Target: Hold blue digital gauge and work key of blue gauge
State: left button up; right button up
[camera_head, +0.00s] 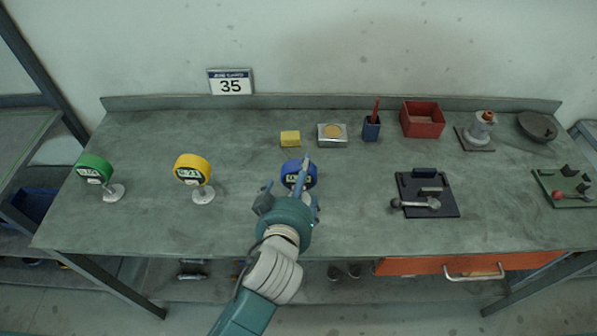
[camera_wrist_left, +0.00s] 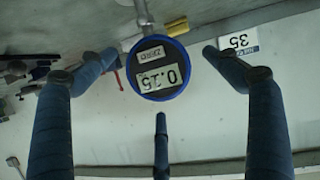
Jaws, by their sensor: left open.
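The blue digital gauge (camera_head: 289,168) stands on the workbench near its middle, partly hidden behind my left gripper (camera_head: 293,192). In the left wrist view the blue gauge (camera_wrist_left: 158,68) appears upside down, with a dark face, a display that seems to read 0.15, and a small light label or key (camera_wrist_left: 151,54) marked ZERO. My left gripper is open, its blue fingers spread around the gauge with visible gaps in that view. I see no finger on the key. My right gripper is not in view.
A yellow gauge (camera_head: 193,168) and a green gauge (camera_head: 95,169) stand to the left. Behind are a yellow block (camera_head: 290,139), a silver box (camera_head: 332,142), a blue pen cup (camera_head: 371,131) and a red bin (camera_head: 423,118). A black fixture plate (camera_head: 427,207) lies to the right.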

pick_arm(q)
jog(key=shift+p+x, duration=0.35)
jog(key=shift+x, duration=2)
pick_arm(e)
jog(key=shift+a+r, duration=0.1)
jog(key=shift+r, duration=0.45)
pick_arm(q)
jog(key=c, duration=1.5)
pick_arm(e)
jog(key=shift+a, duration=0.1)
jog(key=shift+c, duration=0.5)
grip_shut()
